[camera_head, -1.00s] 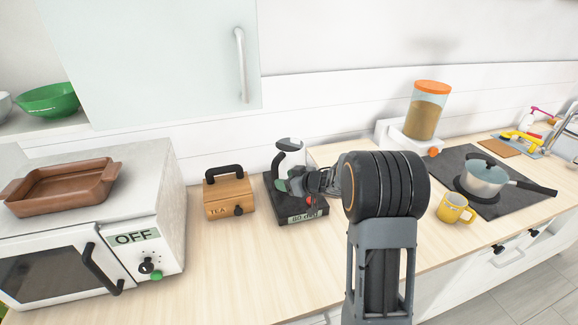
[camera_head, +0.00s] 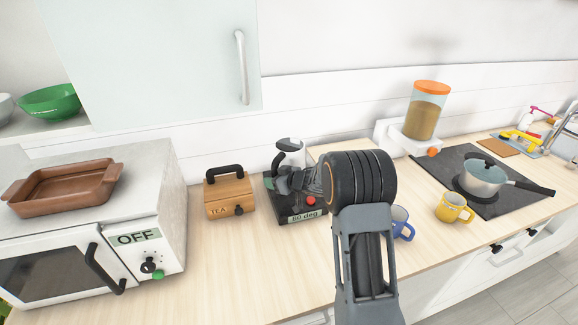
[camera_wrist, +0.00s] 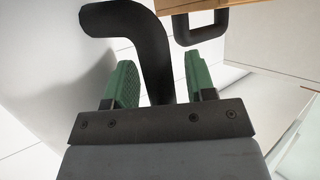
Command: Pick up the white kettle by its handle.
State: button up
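The white kettle (camera_head: 291,150) stands on its black base (camera_head: 284,209) on the counter, partly hidden by my arm. Its black handle (camera_head: 278,161) is on the kettle's left side. In the wrist view the kettle's white body (camera_wrist: 52,70) fills the left and the black handle (camera_wrist: 148,45) runs down between the green fingers. My gripper (camera_wrist: 161,78) is open around the handle, with a small gap on each side. In the head view my gripper (camera_head: 282,181) is at the handle, its tips partly hard to make out.
A wooden tea box (camera_head: 229,194) stands just left of the base. A blue mug (camera_head: 400,222) and a yellow mug (camera_head: 453,207) are to the right of my arm. A white oven (camera_head: 95,240) stands at left. The front counter between oven and arm is clear.

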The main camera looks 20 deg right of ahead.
jog(key=c, duration=0.7)
jog(key=shift+w+r, duration=0.1)
grip_shut()
jog(key=shift+r, duration=0.1)
